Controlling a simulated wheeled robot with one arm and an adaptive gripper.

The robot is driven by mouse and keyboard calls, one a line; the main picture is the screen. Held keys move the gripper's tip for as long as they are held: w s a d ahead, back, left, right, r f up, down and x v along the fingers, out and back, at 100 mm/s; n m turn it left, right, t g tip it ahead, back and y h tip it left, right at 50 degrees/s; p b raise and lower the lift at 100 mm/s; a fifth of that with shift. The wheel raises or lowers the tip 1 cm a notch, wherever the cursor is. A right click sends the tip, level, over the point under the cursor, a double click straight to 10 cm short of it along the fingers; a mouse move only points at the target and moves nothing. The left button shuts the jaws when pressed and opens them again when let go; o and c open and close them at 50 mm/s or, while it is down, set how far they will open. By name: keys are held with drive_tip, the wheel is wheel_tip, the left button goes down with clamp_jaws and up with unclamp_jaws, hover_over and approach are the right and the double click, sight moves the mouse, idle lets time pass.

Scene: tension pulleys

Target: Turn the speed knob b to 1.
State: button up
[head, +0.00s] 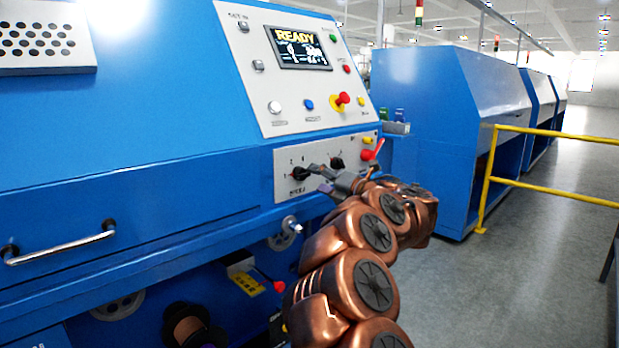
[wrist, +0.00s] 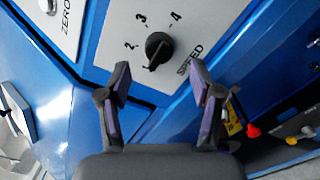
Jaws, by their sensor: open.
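A black speed knob (wrist: 158,48) sits on a light grey panel in the wrist view, with marks 2, 3 and 4 and the word SPEED printed around it. Its white pointer line points down and slightly left, near a small mark beside the 2. In the head view a black knob (head: 301,174) is at the left of the lower panel, and a second black knob (head: 337,163) is to its right. No letter b is readable. My gripper (wrist: 160,78) is open and empty, its fingers apart below the knob in the wrist view. No contact is visible.
The lower panel (head: 283,188) also carries a red lever (head: 372,149) at the right. Above it are a READY display (head: 299,48) and a red button on yellow (head: 342,99). A metal crank (head: 287,232) sticks out below. A yellow rail (head: 550,132) stands at the right.

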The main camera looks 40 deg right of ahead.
drive_tip(key=s, duration=0.6)
drive_tip(key=shift+s+a, duration=0.15)
drive_tip(key=shift+s, duration=0.25)
drive_tip(key=shift+r, duration=0.1)
